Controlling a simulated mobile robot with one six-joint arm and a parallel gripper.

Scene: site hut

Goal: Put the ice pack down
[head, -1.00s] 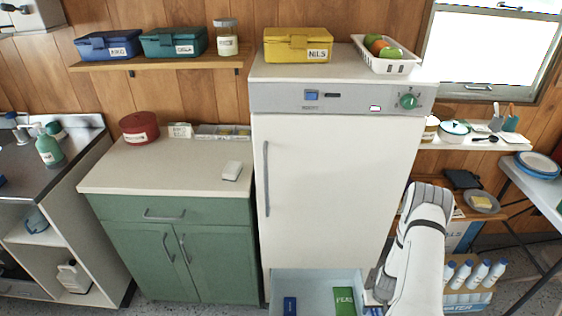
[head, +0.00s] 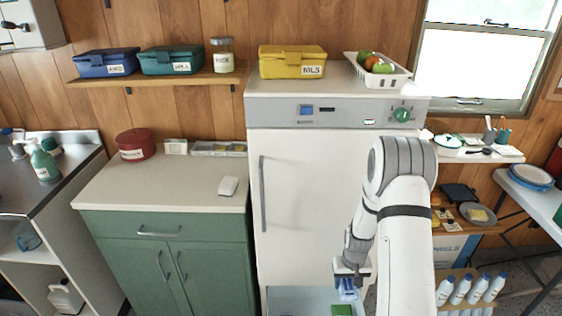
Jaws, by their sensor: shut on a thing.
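My gripper (head: 349,279) is at the lower middle of the head view, in front of the fridge's lower right part. It points down and is shut on a small blue thing, which looks like the ice pack (head: 347,291). The pack hangs below the fingers, over or just in front of the pale blue bin (head: 290,295) at the bottom edge. Whether it touches the bin cannot be told. The fingers hide part of the pack.
A green pack (head: 341,310) lies in the bin, cut off by the frame. The white fridge (head: 310,190) stands behind. White bottles (head: 461,290) stand at right.

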